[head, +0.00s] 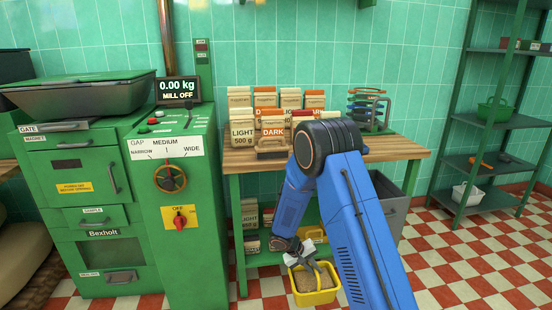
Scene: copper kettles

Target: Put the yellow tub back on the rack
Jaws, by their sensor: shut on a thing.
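The yellow tub (326,297) is low at the bottom centre of the head view, with brown grainy stuff inside. My gripper (312,269) reaches down to the tub from above and is shut on it, at the side towards the back. The exact grip is small and partly hidden by the fingers. The tub looks about level; I cannot tell how far it is above the floor. The dark green rack (505,122) stands at the far right with several shelves.
On the rack are a green basket (493,110), a white tub (467,194) and an orange-handled tool (480,163). A wooden bench (400,147) with bags stands behind my arm. A green mill (180,230) stands left. Checkered floor (450,262) is clear between bench and rack.

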